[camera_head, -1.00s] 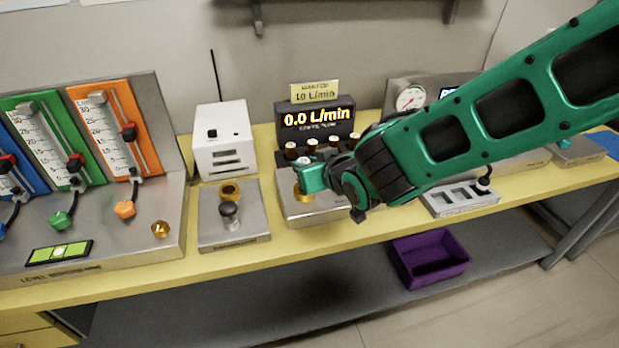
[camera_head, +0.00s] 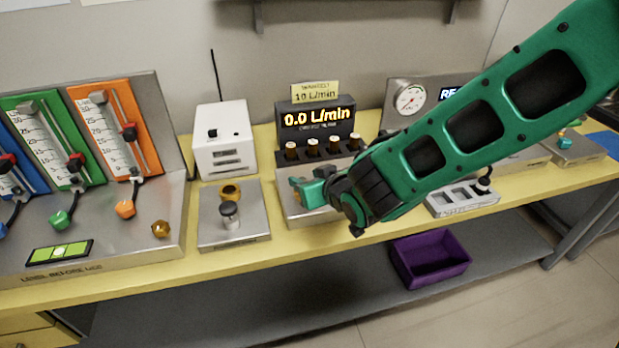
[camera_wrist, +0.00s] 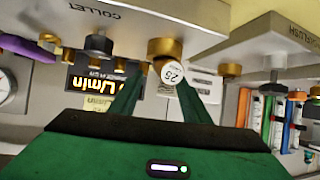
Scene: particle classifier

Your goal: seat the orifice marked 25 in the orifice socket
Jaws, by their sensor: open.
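The orifice marked 25 (camera_wrist: 172,75) shows its white numbered face in the wrist view. It is at the open end of a brass socket (camera_wrist: 163,47) on a plate lettered COLLET (camera_wrist: 125,15). I cannot tell how deep it sits. My gripper (camera_wrist: 162,90) is open, with its green fingers on either side of the orifice and no clear contact. In the head view my gripper (camera_head: 298,188) is low over the middle metal plate (camera_head: 292,212), in front of the flow display. It hides the socket and orifice there.
Several white-topped orifices stand in a dark rack (camera_head: 325,155) under the display (camera_head: 317,118). A left plate (camera_head: 235,240) carries a brass ring and dark knob. A grey slotted tray (camera_head: 465,204) lies right of my arm. A purple bin (camera_head: 430,258) is on the lower shelf.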

